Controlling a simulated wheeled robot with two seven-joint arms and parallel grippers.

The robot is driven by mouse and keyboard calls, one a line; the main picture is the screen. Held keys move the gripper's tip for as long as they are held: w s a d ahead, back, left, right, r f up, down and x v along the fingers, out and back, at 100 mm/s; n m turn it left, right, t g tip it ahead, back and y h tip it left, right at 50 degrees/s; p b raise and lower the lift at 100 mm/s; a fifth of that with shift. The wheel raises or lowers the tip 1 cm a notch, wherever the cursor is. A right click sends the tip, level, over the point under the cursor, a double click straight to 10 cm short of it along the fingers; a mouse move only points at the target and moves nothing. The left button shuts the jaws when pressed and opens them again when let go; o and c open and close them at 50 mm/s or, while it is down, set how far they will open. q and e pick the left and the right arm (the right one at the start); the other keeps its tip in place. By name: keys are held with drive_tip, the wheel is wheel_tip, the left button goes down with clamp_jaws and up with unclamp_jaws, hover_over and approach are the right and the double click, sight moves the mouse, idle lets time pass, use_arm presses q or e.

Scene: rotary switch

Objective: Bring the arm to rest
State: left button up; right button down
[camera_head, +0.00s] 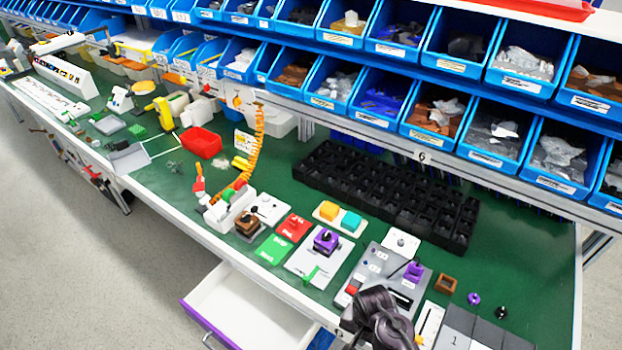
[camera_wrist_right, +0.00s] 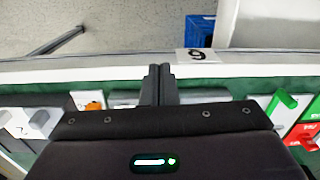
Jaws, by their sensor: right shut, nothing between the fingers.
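My right gripper (camera_head: 378,312) is at the front edge of the workbench, by the lower right of the head view. It is dark, and part of it runs out of the bottom of the picture. In the right wrist view the two black fingers (camera_wrist_right: 159,72) are together with nothing between them, pointing toward the bench's front edge. A grey panel (camera_head: 375,258) with a purple knob (camera_head: 413,271) lies just beyond the gripper in the head view. A gap between gripper and panel cannot be judged. My left gripper is not in view.
A white board with another purple knob (camera_head: 325,241), a green card (camera_head: 273,249) and a red card (camera_head: 293,227) lie left of the panel. A black compartment tray (camera_head: 390,190) is behind. An open drawer (camera_head: 250,312) juts out below the front edge. Blue bins (camera_head: 490,137) line the back.

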drive_tip(key=s+d+f+n+b, duration=0.2)
drive_tip(key=s+f+b, duration=0.25)
drive_tip(key=f, duration=0.75)
drive_tip(key=s+d+f+n+b, duration=0.25)
drive_tip(key=s+f, duration=0.35)
drive_tip(key=f, duration=0.7)
drive_tip(key=s+d+f+n+b, duration=0.2)
drive_tip(key=s+d+f+b, duration=0.1)
drive_tip(key=s+f, duration=0.5)
drive_tip(key=s+d+f+n+b, duration=0.2)
drive_tip(key=s+d+f+b, duration=0.1)
drive_tip(key=s+f, duration=0.4)
drive_tip(key=s, duration=0.3)
drive_tip(key=shift+s+d+f+t, duration=0.2)
drive_tip(key=shift+s+f+t, duration=0.1)
drive_tip(key=shift+f+t, duration=0.1)
